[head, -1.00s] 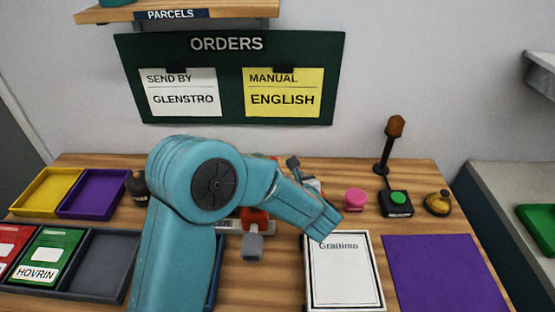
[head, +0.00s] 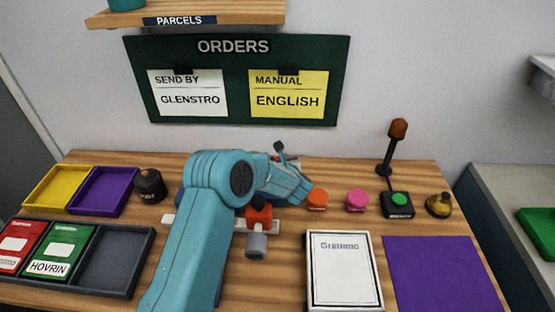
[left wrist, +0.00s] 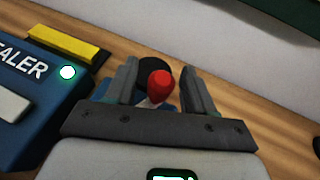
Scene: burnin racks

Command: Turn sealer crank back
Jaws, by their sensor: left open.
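The blue sealer (left wrist: 32,92), with a green light and a yellow bar, is at the left of the left wrist view. The crank's red knob (left wrist: 160,84) shows to its right, in front of a round black part. My left gripper (left wrist: 158,70) is open, with the knob between its two fingers; I cannot tell whether they touch it. In the head view my left gripper (head: 292,190) is at mid-table, and my arm hides most of the sealer. My right gripper is not in view.
An orange stamp (head: 317,199) stands close to the right of my left gripper, then a pink one (head: 357,200) and a green button (head: 399,200). A white box (head: 343,275) and purple mat (head: 440,272) lie in front. Trays (head: 125,278) are at left.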

